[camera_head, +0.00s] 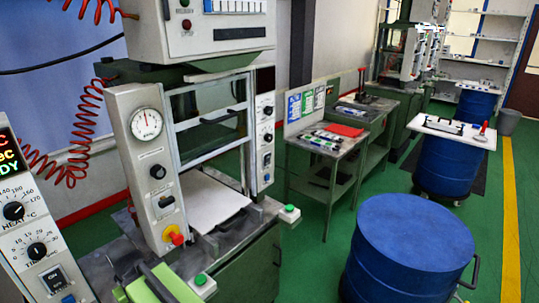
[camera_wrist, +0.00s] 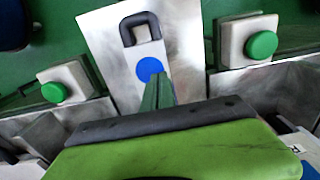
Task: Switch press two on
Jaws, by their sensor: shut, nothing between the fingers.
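A press (camera_head: 185,130) stands at the left of the head view. Its front panel carries a round gauge (camera_head: 146,123), a black knob (camera_head: 158,172), a small rocker switch (camera_head: 166,201) and a red-and-yellow knob (camera_head: 175,237). A second narrow panel (camera_head: 265,135) on its right post has knobs and a small switch (camera_head: 267,161). I cannot read a press number or any switch position. My gripper's lime-green body (camera_head: 150,288) shows low in the head view, in front of the press. In the wrist view, its narrow green fingers (camera_wrist: 158,93) are together and empty.
Two green push buttons (camera_wrist: 57,92) (camera_wrist: 261,45) flank a black-handled plate (camera_wrist: 150,50) below the wrist. A control box (camera_head: 30,230) with dials and a rocker switch (camera_head: 55,278) stands far left. A blue drum (camera_head: 410,240) stands right. Green floor lies between.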

